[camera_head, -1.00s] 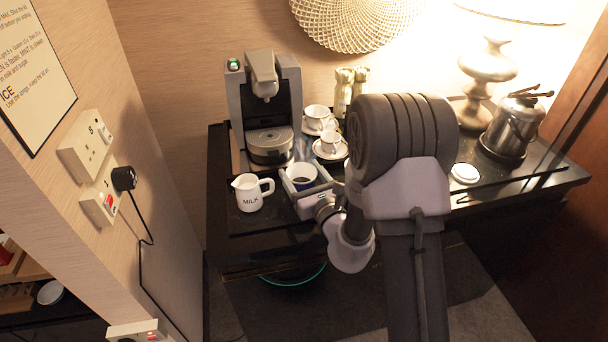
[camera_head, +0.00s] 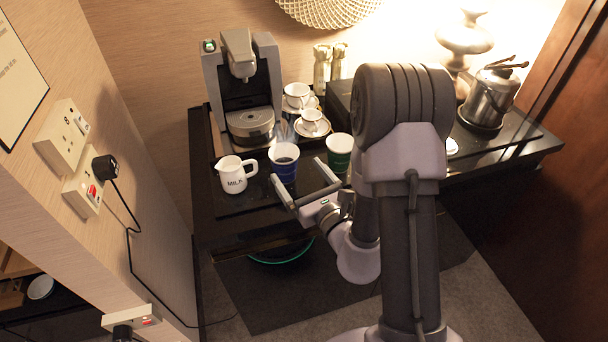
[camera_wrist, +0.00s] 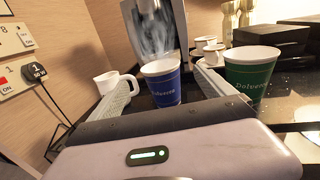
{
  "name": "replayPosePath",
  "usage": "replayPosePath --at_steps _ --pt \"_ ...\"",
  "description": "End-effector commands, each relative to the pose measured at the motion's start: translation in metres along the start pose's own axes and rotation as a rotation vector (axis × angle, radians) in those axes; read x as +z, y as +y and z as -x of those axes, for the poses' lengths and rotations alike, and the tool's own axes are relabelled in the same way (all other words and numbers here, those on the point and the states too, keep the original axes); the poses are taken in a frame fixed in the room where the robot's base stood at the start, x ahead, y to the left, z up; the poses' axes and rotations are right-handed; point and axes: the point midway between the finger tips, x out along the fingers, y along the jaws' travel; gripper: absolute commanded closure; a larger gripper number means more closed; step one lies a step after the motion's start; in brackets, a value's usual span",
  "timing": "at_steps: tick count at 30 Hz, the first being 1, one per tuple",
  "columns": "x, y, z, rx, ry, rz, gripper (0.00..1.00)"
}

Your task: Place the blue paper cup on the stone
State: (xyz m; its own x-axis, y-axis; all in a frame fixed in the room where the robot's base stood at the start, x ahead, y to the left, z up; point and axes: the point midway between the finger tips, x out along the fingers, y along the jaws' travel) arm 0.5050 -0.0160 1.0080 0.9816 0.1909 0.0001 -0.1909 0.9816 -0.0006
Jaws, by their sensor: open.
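The blue paper cup (camera_head: 284,164) stands upright on the dark counter, beside the white MILK jug. It also shows in the wrist view (camera_wrist: 162,84), centred between the fingertips. My gripper (camera_head: 295,169) is open, its fingers to the front and right of the cup, with nothing held. In the wrist view the fingers (camera_wrist: 166,76) point towards the cup; I cannot tell whether the tips reach beside it. A pale disc (camera_head: 452,147), partly hidden by my arm, lies on the counter to the right; I cannot tell if it is the stone.
The MILK jug (camera_head: 232,175) is close left of the cup. A green paper cup (camera_head: 340,150) stands to the right. The coffee machine (camera_head: 243,90) is behind, with white cups and saucers (camera_head: 311,124) beside it. A metal kettle (camera_head: 490,98) stands far right.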

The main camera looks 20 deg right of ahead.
Motion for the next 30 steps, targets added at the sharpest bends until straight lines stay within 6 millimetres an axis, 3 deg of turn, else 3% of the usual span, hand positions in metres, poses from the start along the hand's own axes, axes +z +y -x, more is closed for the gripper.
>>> replayPosePath --at_steps 1,6,10,12,14,16,17,18,19,21,22,24,25,27,30 --pt "0.012 -0.001 0.01 -0.001 0.006 -0.004 0.07" --pt "0.012 0.001 0.026 0.006 -0.001 0.002 0.07" --pt "0.008 0.0 0.033 0.002 -0.002 -0.001 0.07" --pt "0.021 0.012 0.029 0.056 -0.03 0.0 0.07" --pt "0.052 0.042 0.023 0.191 -0.089 0.007 0.07" --pt "0.11 0.103 0.028 0.462 -0.181 0.049 0.07" --pt "0.135 0.135 0.04 0.61 -0.215 0.088 0.07" --pt "0.163 0.178 0.067 0.826 -0.247 0.168 0.07" --pt "0.177 0.207 0.095 0.99 -0.256 0.252 0.07" --pt "0.183 0.248 0.164 1.322 -0.222 0.517 0.07" --pt "0.177 0.253 0.192 1.434 -0.189 0.66 0.07" --pt "0.157 0.238 0.237 1.604 -0.077 1.04 0.07" --pt "0.149 0.224 0.247 1.634 -0.022 1.211 0.07" --pt "0.145 0.183 0.253 1.612 0.101 1.582 0.07" --pt "0.162 0.134 0.244 1.463 0.23 1.977 0.07"
